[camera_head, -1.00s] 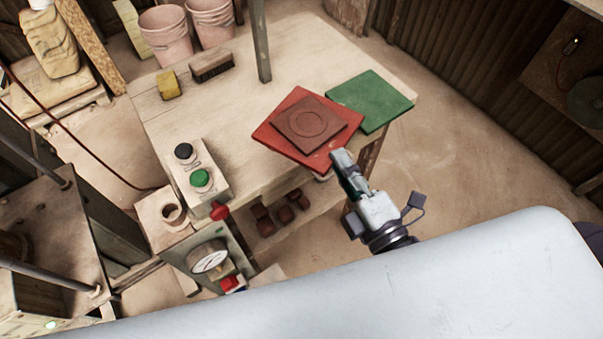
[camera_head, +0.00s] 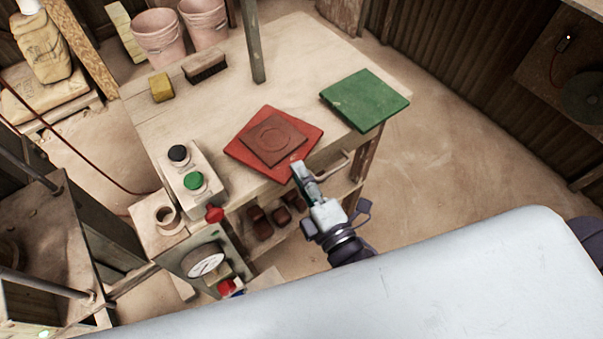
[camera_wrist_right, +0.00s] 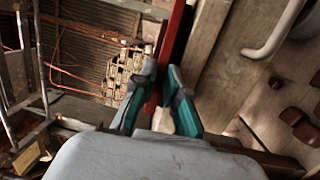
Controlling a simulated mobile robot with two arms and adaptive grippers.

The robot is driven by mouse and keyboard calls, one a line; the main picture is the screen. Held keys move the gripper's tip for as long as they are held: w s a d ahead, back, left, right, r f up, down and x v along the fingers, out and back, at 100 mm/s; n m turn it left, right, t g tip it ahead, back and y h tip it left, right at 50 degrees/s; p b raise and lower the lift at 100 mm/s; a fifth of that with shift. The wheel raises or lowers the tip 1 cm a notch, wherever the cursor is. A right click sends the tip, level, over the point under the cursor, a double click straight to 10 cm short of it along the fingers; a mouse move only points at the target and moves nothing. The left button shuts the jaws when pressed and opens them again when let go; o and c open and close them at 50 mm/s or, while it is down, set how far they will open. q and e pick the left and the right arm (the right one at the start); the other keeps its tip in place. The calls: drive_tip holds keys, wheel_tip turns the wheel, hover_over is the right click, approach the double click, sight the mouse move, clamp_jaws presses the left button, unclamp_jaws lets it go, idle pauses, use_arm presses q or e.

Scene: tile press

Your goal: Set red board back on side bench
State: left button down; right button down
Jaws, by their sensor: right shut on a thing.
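The red board (camera_head: 312,132) is over the near part of the bench top, with a square reddish-brown clay tile (camera_head: 274,140) with a ring mark lying flat on it. My right gripper (camera_head: 299,168) is shut on the board's near right edge. In the right wrist view the red board (camera_wrist_right: 171,50) shows edge-on between the two fingertips (camera_wrist_right: 162,88). I cannot tell whether the board touches the bench top or hangs just above it. The side bench (camera_head: 300,60) is pale wood. My left gripper is not in view.
A green board (camera_head: 365,99) lies at the bench's right end, apart from the red one. A button box (camera_head: 193,178), a brush (camera_head: 205,66), a yellow sponge (camera_head: 162,87) and an upright post (camera_head: 252,40) are on or by the bench. Bare bench lies behind the red board.

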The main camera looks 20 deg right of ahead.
drive_tip(key=shift+f, duration=0.15)
drive_tip(key=c, duration=1.2)
unclamp_jaws()
drive_tip(key=r+b+v, duration=0.1)
drive_tip(key=b+v, duration=0.2)
drive_tip(key=v, duration=0.9)
drive_tip(key=shift+f, duration=0.3)
